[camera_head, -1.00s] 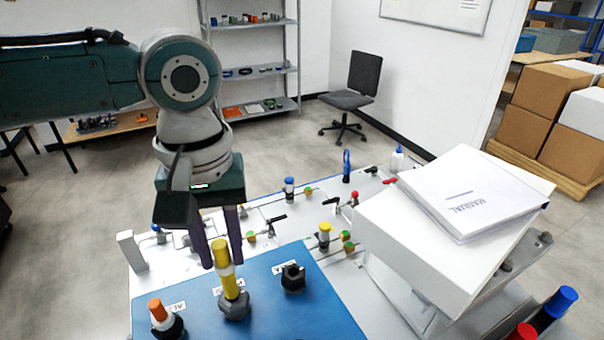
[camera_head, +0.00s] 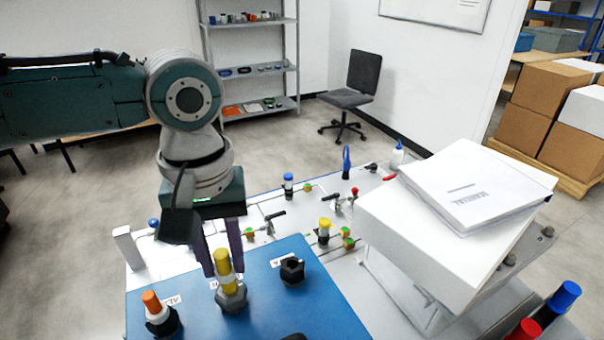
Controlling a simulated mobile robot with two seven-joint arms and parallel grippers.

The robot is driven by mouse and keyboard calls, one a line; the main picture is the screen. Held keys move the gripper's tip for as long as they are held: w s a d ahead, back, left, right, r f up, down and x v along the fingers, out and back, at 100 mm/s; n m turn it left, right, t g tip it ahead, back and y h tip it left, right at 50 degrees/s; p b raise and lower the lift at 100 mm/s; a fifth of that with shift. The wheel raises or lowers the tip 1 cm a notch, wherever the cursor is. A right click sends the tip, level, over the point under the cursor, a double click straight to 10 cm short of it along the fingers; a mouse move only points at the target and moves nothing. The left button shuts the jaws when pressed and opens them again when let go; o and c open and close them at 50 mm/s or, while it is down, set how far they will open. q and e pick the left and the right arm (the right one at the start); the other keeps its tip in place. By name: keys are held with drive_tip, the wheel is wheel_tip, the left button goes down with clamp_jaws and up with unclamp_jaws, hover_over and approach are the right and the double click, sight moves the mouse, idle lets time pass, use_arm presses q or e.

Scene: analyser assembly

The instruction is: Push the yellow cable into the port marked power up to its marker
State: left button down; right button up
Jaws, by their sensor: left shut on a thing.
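The yellow cable (camera_head: 223,262) stands nearly upright in the middle black port (camera_head: 231,297) of the blue panel (camera_head: 262,318). A pale band shows around the cable, a little above the port's collar. My left gripper (camera_head: 222,264) points down from above, with its two purple-grey fingers shut on the cable's upper part. The label behind the middle port is mostly hidden by the cable and fingers, so I cannot read it. My right gripper is not in view.
An orange-topped cable (camera_head: 151,302) stands in the left port. The right port (camera_head: 292,270) is empty. A white box (camera_head: 430,255) with a manual (camera_head: 475,190) on top stands to the right. Blue (camera_head: 563,296) and red (camera_head: 524,332) capped cylinders are at the lower right.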

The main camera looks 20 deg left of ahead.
use_arm(q)
drive_tip(key=shift+f+b, duration=0.55)
drive_tip(key=shift+f, duration=0.55)
drive_tip(key=c, duration=0.5)
unclamp_jaws()
wheel_tip(320, 180, up, 7)
drive_tip(key=p, duration=0.8)
drive_tip(key=shift+r+p, duration=0.1)
drive_tip(key=shift+p, duration=0.2)
